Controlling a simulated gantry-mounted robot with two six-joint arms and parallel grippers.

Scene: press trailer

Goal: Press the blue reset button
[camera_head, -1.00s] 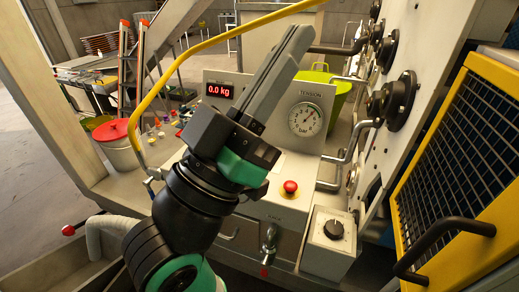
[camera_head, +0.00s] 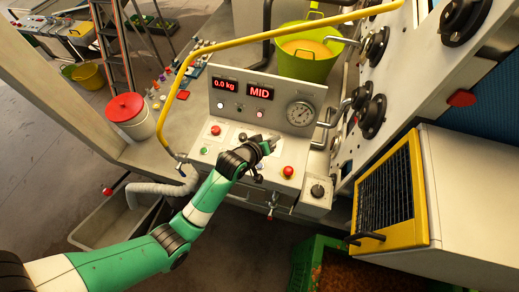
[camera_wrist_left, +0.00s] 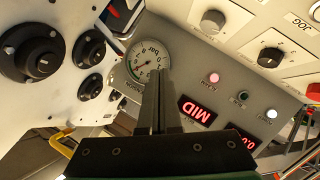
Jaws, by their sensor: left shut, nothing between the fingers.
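The control console (camera_head: 225,152) has a sloped button panel below an upright display panel (camera_head: 235,112). I cannot make out a blue button in either view now; my left gripper and wrist cover part of the button panel. A red button (camera_head: 215,130) and a green button (camera_head: 204,150) are left of my wrist. A red mushroom button (camera_head: 288,171) is to its right. My left gripper (camera_head: 272,141) is shut and empty over the console, below the gauge (camera_head: 300,114). In the left wrist view its closed fingers (camera_wrist_left: 158,78) point toward the display panel and gauge (camera_wrist_left: 147,62).
The displays read 0.0 kg (camera_head: 224,86) and MID (camera_head: 260,92). A yellow rail (camera_head: 300,24) arches over the console. A black rotary knob (camera_head: 317,190) is at the right. The yellow-framed cage (camera_head: 385,188) and valve wall (camera_head: 385,60) close off the right side.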

